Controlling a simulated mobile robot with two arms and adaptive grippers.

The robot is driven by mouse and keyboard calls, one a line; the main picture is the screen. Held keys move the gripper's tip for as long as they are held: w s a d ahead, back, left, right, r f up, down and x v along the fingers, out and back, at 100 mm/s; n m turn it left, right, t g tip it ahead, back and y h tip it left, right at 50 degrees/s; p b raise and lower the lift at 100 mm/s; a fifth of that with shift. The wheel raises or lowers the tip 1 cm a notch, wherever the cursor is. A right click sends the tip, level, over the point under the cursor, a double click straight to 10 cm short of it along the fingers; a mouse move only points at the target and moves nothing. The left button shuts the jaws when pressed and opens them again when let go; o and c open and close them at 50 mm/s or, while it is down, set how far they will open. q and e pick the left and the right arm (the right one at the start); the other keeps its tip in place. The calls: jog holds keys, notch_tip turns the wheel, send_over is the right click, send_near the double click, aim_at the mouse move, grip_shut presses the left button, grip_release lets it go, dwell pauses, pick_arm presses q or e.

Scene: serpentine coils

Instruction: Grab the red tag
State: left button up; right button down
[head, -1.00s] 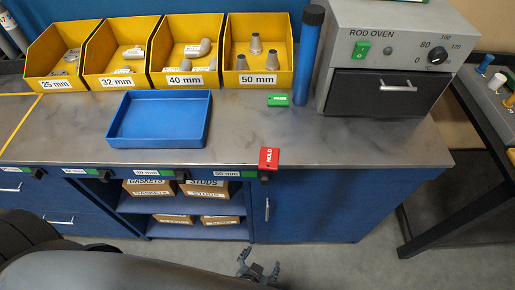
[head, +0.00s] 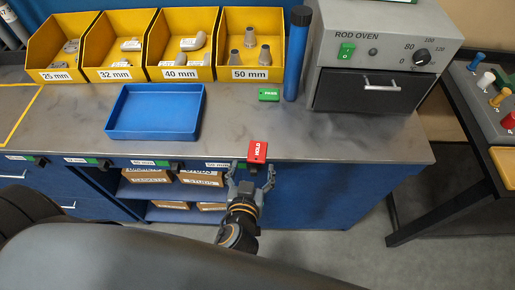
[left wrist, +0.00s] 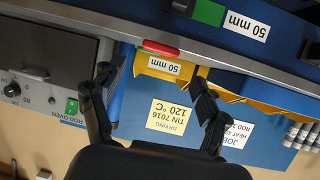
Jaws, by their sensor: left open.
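The red tag (head: 257,152), marked HOLD, sits at the front edge of the grey bench top. My left gripper (head: 250,176) is open just in front of the bench edge, with its fingers spread below and either side of the tag. In the left wrist view, which is upside down, the red tag (left wrist: 160,48) shows edge-on, beyond and between the open fingers (left wrist: 154,78). Nothing is between the fingertips. My right gripper is not in view.
A green tag (head: 269,95) lies further back on the bench. A blue tray (head: 112,128) stands to the left, with yellow bins (head: 249,73) behind. A blue tube (head: 296,55) and the rod oven (head: 364,88) stand at the right. The bench around the red tag is clear.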

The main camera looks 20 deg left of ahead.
aim_at(257, 151)
pick_arm(q)
jog(key=shift+x, duration=2.95)
jog(key=shift+s+d, duration=0.1)
jog(key=shift+d, duration=0.05)
jog(key=shift+c, duration=0.9)
jog(key=c, duration=1.1)
